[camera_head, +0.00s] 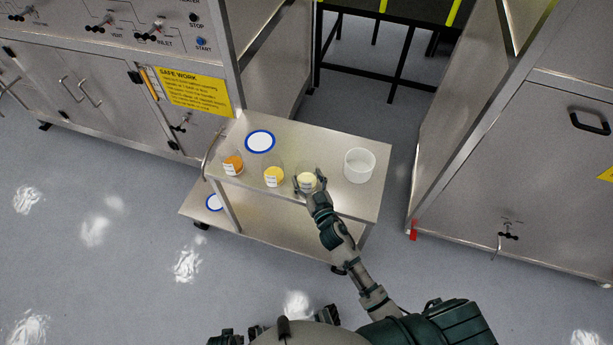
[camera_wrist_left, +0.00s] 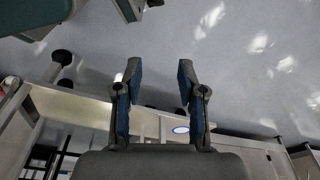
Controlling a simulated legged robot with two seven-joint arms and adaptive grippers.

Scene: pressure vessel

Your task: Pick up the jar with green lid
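A small clear jar with pale yellow contents and a white label (camera_head: 307,181) stands on the cart top. My right gripper (camera_head: 309,179) is at this jar, with a finger on either side of it. I cannot tell whether the fingers touch it. Two similar jars stand to its left, one with yellow contents (camera_head: 274,177) and one with orange contents (camera_head: 233,165). I cannot make out a green lid on any jar. My left gripper (camera_wrist_left: 160,82) is open and empty in the left wrist view, with floor beyond it.
The steel cart (camera_head: 345,206) also holds a white open tub (camera_head: 359,166) at right and a blue-rimmed white disc (camera_head: 260,141) at the back. Steel cabinets stand on both sides; floor is clear at left.

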